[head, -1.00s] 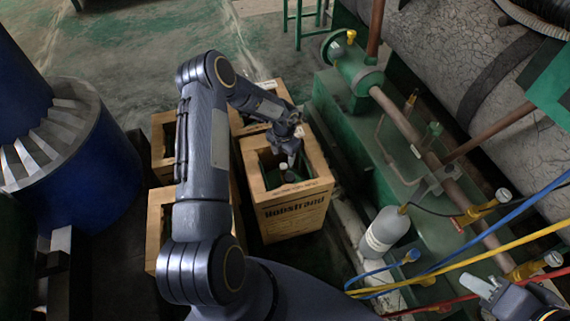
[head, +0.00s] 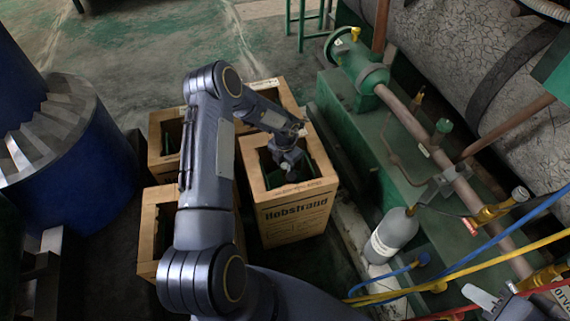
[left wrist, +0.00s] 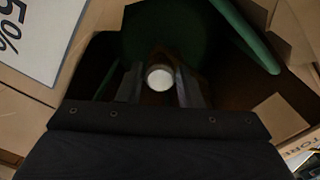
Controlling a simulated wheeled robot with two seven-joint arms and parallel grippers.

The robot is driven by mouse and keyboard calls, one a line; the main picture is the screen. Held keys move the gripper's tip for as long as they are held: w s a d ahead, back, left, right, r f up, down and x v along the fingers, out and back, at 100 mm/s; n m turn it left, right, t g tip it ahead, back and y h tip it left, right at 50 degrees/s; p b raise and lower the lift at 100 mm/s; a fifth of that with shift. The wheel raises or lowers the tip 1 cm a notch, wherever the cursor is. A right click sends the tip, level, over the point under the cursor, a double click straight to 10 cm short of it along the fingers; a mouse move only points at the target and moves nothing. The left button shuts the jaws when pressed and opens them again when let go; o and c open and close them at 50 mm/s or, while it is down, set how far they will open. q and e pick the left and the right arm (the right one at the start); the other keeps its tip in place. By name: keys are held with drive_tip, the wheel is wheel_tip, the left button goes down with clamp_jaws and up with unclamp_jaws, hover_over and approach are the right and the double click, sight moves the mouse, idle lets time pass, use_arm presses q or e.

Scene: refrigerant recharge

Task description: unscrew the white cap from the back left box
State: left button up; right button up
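My left gripper (head: 291,174) points down into the front right box (head: 295,213), at a green cylinder. In the left wrist view a round white cap (left wrist: 160,77) sits between the two fingers of my left gripper (left wrist: 160,88), which look open with narrow gaps beside the cap. The green cylinder (left wrist: 165,30) is in shadow below. My right gripper (head: 484,296) is at the bottom right, partly cut off.
Another box stands at the back right (head: 288,97) and one at the front left (head: 148,235). A grey bottle (head: 393,232) stands right of the boxes beside green pipework (head: 360,70). Blue, yellow and red hoses cross the lower right. A blue drum (head: 85,165) is at left.

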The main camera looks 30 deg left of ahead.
use_arm(q)
drive_tip(key=c, duration=0.5)
drive_tip(key=shift+c, duration=0.2)
